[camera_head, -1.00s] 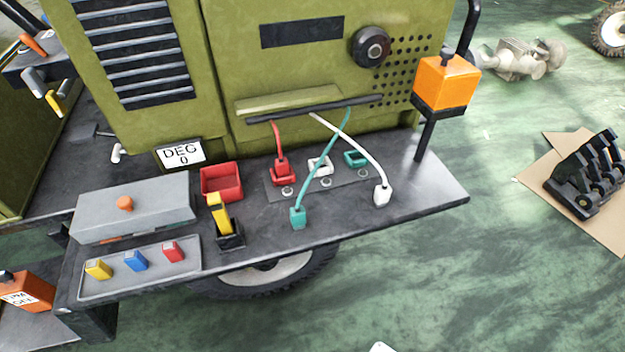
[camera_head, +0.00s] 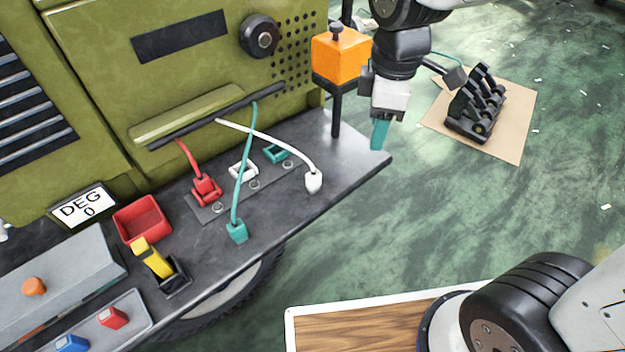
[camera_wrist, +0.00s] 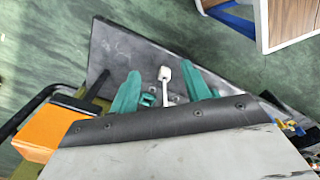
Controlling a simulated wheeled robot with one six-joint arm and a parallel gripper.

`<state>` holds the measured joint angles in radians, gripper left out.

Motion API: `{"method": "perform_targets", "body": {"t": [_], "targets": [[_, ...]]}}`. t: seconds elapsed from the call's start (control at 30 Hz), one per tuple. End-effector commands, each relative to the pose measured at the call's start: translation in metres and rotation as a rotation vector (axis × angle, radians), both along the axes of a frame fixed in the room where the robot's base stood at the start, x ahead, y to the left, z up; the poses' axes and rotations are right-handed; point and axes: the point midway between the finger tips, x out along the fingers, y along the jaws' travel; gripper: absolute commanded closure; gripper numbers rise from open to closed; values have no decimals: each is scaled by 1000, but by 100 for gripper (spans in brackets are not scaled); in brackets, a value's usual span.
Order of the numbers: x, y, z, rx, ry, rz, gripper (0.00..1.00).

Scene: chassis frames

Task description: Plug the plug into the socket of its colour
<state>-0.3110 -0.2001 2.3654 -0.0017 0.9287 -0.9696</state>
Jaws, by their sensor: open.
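A white plug (camera_head: 313,182) on a white cord lies on the dark shelf. A teal plug (camera_head: 237,231) on a teal cord lies near the shelf's front edge. A red plug (camera_head: 203,186) sits in the red socket. The white socket (camera_head: 243,171) and the teal socket (camera_head: 277,154) stand to its right and look empty. My gripper (camera_head: 379,147), with teal fingers, is open and empty by the shelf's right end. In the wrist view the white plug (camera_wrist: 164,74) shows between the fingers (camera_wrist: 160,70), apart from them, and the teal socket (camera_wrist: 148,99) shows beside the left finger.
An orange box on a post (camera_head: 341,55) stands close left of my gripper. A red tray (camera_head: 143,219), a yellow-handled switch (camera_head: 153,258) and a grey box (camera_head: 55,290) are on the shelf's left. A black rack (camera_head: 474,110) lies on cardboard on the floor.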

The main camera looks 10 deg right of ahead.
Motion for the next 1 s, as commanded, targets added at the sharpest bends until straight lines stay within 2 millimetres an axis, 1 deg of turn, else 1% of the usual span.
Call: {"method": "perform_targets", "body": {"t": [0.03, 0.1, 0.2, 0.3, 0.4, 0.5, 0.77, 1.0], "targets": [[11, 19, -17, -9, 16, 137, 53], [25, 42, -36, -17, 23, 327, 53], [38, 70, -63, -24, 31, 557, 53], [45, 91, -83, -29, 36, 726, 53], [49, 104, -97, -32, 37, 830, 53], [51, 110, -106, -32, 38, 879, 53], [50, 109, -135, -33, 39, 886, 53], [48, 109, -170, -33, 40, 884, 53]]}}
